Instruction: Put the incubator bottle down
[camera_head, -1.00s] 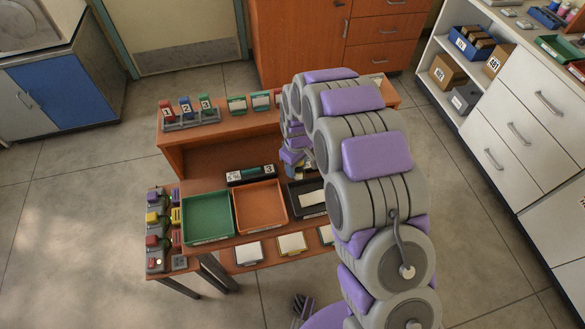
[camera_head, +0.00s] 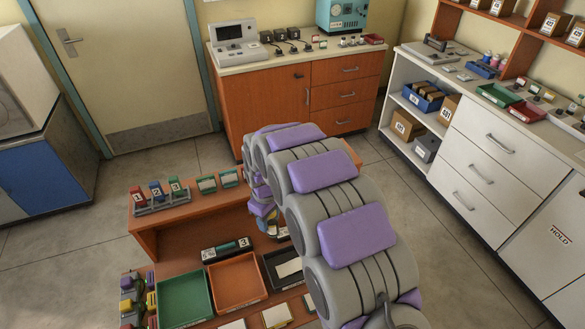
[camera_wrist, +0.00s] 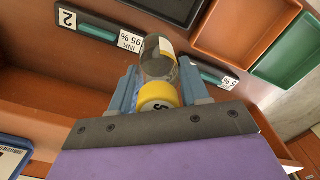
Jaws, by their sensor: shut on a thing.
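The incubator bottle (camera_wrist: 158,62), clear with a pale label and a yellow cap, is between the blue fingers of my gripper (camera_wrist: 160,72) in the wrist view. The cap points toward the wrist, and a dark mark shows on its end. My gripper is shut on the bottle. In the head view my gripper (camera_head: 277,231) is small and partly hidden by my arm, over the orange-brown desk (camera_head: 190,243), near its raised back shelf. Whether the bottle's far end touches a surface cannot be told.
Green (camera_head: 184,298), orange (camera_head: 238,281) and dark (camera_head: 285,268) trays line the desk. A dark numbered strip (camera_head: 226,249) lies behind them. A labelled strip (camera_wrist: 97,27) is close to the bottle in the wrist view. Numbered bottles in a rack (camera_head: 160,198) stand on the raised shelf.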

